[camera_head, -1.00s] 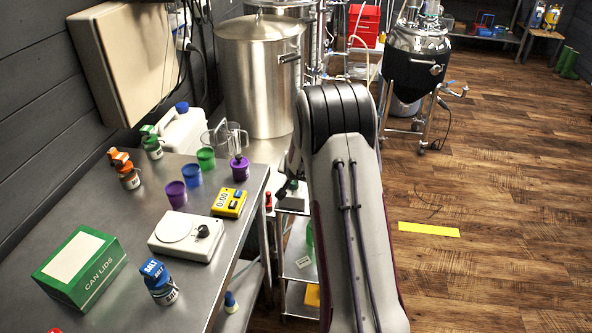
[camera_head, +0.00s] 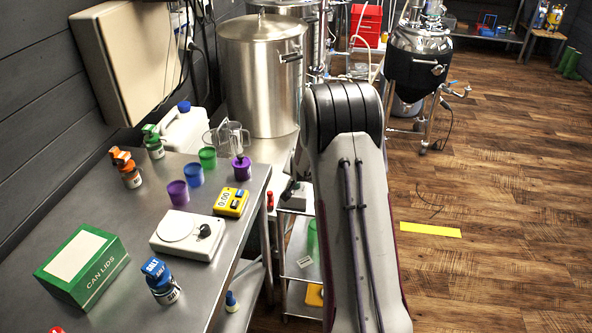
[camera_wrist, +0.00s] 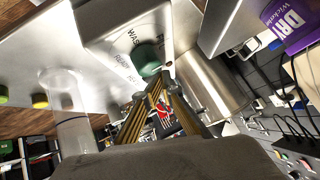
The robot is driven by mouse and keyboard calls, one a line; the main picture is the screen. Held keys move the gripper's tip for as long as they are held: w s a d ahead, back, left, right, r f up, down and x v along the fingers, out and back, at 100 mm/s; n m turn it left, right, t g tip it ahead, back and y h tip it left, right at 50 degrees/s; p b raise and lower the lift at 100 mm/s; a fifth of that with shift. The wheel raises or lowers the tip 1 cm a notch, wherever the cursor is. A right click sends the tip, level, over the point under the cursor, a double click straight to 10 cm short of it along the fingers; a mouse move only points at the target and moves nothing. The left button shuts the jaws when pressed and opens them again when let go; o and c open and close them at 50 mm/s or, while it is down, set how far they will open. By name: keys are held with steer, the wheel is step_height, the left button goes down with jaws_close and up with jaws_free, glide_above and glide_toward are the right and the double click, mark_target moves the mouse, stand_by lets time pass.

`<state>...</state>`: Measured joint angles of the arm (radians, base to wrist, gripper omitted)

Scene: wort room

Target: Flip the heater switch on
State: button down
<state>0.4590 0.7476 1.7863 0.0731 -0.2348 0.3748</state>
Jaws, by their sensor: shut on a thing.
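My gripper (camera_wrist: 155,92) shows in the wrist view, its striped fingers converging at the tips. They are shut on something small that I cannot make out. Red and dark details show between the fingers. In the head view my arm hides the gripper. No heater switch can be clearly told in either view.
A large steel kettle (camera_head: 262,80) stands behind. Floor at right is mostly clear.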

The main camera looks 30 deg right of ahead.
steer(key=shift+s+d+f, duration=0.1)
steer(key=shift+s+f, duration=0.35)
steer(key=shift+f, duration=0.05)
steer(key=shift+r, duration=0.55)
steer(key=r, duration=0.4)
steer(key=shift+w+r, duration=0.1)
steer(key=shift+w, duration=0.1)
steer(key=s+a+r, duration=0.2)
steer(key=r, duration=0.1)
steer(key=s+a+r, duration=0.1)
steer(key=shift+a+r, duration=0.15)
steer(key=shift+r, duration=0.05)
steer(key=shift+w+a+v, duration=0.1)
steer(key=shift+a+v, duration=0.05)
steer(key=shift+v, duration=0.7)
steer(key=shift+w+a+v, duration=0.15)
steer(key=shift+v, duration=0.7)
